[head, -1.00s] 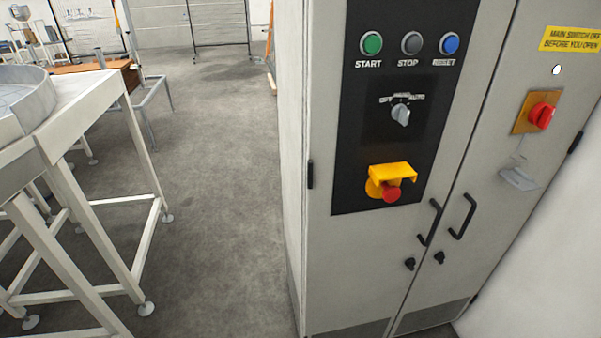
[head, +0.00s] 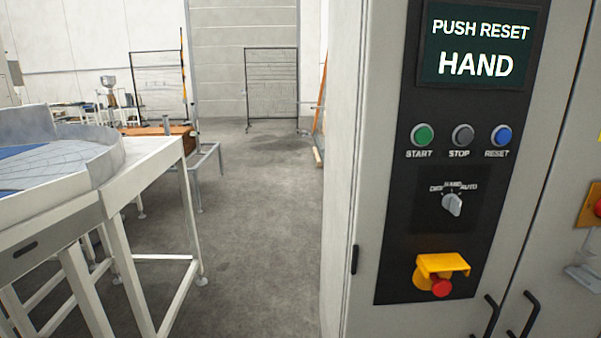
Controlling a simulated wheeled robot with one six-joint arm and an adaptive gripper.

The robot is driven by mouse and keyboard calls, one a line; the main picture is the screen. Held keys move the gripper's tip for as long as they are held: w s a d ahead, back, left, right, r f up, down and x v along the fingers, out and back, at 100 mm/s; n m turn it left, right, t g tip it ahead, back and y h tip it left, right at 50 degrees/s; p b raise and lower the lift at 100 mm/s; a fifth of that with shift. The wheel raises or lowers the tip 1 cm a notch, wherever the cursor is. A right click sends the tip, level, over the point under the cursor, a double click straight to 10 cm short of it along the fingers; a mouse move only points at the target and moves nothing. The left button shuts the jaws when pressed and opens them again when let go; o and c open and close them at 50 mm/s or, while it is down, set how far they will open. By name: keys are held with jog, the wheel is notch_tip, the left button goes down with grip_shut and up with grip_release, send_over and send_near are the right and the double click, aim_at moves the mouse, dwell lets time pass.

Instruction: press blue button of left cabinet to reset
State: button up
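The grey control cabinet (head: 365,200) stands on the right in the head view, its black panel (head: 400,230) facing me. The round blue button (head: 501,135) sits above the label RESET, at the right end of a row with a green START button (head: 423,135) and a grey STOP button (head: 462,135). A screen (head: 478,45) above the row reads PUSH RESET and HAND. The grey selector knob (head: 453,204) is below the buttons, under the words HAND and AUTO. My gripper is not in view.
A red emergency button (head: 441,287) under a yellow guard (head: 443,264) is low on the panel. Black door handles (head: 491,316) stick out below right. A white-legged table (head: 150,165) stands on the left. The grey floor (head: 255,230) between is clear.

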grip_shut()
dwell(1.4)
